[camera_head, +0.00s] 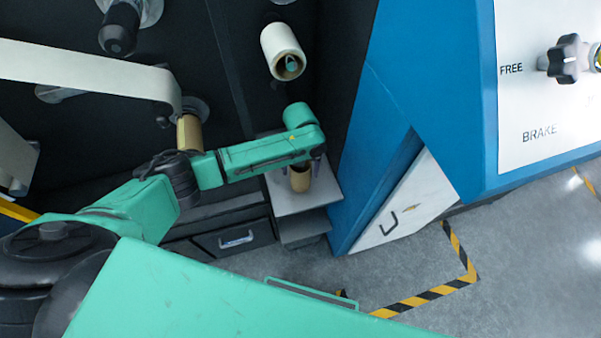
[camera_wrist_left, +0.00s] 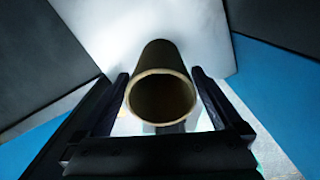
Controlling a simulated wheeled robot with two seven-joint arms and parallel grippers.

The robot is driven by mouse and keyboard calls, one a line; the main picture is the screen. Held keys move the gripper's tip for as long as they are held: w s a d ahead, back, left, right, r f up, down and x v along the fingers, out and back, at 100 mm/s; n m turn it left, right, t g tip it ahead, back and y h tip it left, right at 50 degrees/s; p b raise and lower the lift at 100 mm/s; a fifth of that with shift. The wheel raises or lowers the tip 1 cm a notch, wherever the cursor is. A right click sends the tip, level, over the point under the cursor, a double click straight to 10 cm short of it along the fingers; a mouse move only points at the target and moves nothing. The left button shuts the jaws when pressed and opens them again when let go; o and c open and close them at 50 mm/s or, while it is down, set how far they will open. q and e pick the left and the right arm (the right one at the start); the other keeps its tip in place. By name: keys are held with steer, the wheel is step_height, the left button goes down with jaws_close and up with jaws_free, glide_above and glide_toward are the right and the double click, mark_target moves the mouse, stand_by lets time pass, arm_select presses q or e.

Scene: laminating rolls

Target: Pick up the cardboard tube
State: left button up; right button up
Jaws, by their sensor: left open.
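A brown cardboard tube (camera_head: 300,180) stands on a small grey shelf (camera_head: 308,201) in the head view. In the left wrist view the tube (camera_wrist_left: 161,88) shows its open end, with the dark hollow facing the camera. My left gripper (camera_head: 303,168) is over the tube, its upper part hiding some of it. In the left wrist view my left gripper (camera_wrist_left: 161,82) is open, one finger on each side of the tube, with a gap visible at both sides. My right gripper is not in view.
Another brown tube (camera_head: 189,133) and a white roll (camera_head: 283,52) sit on spindles on the dark machine face. A blue machine panel (camera_head: 400,110) stands close to the right of the shelf. Drawers (camera_head: 235,238) are at the lower left of the shelf.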

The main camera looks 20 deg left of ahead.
arm_select(q)
steer(key=c, duration=1.2)
